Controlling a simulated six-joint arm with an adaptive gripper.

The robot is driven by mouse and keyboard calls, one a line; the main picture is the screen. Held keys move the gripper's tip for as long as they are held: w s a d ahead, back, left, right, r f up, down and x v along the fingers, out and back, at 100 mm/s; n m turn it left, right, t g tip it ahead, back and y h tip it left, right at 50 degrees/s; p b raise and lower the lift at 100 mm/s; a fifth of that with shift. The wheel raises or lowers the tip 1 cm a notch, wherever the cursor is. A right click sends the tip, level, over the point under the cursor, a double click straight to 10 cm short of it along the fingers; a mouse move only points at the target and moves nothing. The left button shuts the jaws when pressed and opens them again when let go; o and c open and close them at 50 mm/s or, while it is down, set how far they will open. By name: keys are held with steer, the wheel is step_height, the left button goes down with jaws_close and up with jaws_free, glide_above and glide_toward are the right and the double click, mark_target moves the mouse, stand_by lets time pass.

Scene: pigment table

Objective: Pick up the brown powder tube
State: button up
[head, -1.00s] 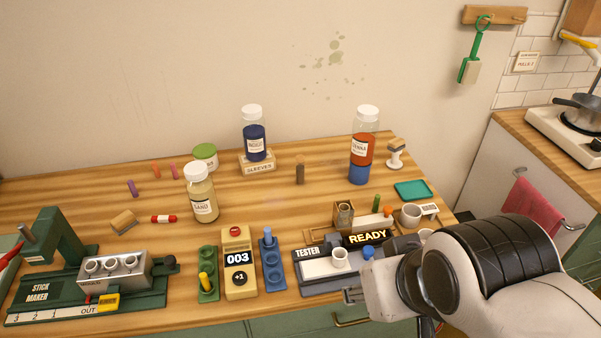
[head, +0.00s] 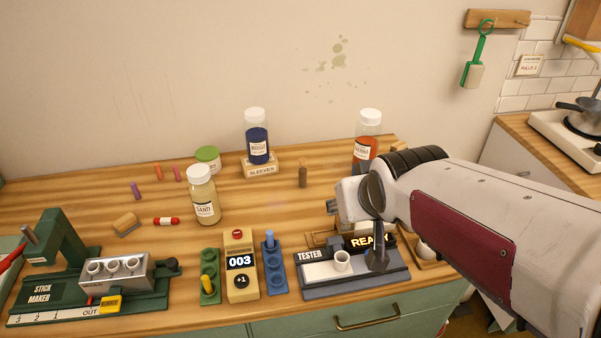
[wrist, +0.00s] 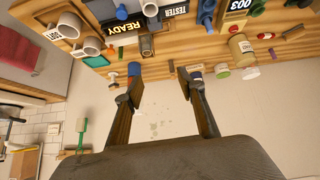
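A small clear tube with brown contents (wrist: 147,45) shows near the READY sign in the wrist view. In the head view, my arm covers its place. A plain brown upright stick (head: 303,177) stands farther back on the table; in the wrist view it appears beyond the gap between my fingers (wrist: 171,66). My gripper (wrist: 158,88) is open, with its two fingers wide apart and nothing between them. In the head view, it is above the tester's back edge, right of the brown stick, with its fingertips partly hidden.
The tester (head: 350,280) with a white cup (head: 342,261) stands below my arm. The sienna jar (head: 367,135), blue jar (head: 257,140) and sand jar (head: 203,195) are tall obstacles. The counter (head: 1,182) is fairly clear around the brown stick.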

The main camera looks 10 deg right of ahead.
steer(key=w+f+t, duration=0.1)
steer(key=w+f, duration=0.2)
steer(key=w, duration=0.6)
steer(key=w+f+t, duration=0.2)
steer(key=w, duration=0.7)
steer(key=n+t+y, duration=0.1)
steer(key=t+y, duration=0.1)
glide_toward(304, 168)
steer(key=w, duration=0.3)
steer(key=shift+w+a+f, duration=0.15)
steer(key=shift+w+f, duration=0.1)
steer(key=shift+f, duration=0.15)
steer(key=shift+w, duration=0.15)
steer(key=shift+x, duration=1.2)
steer(key=shift+f, duration=0.1)
steer(key=shift+f+x, duration=0.25)
steer(key=shift+x, duration=2.2)
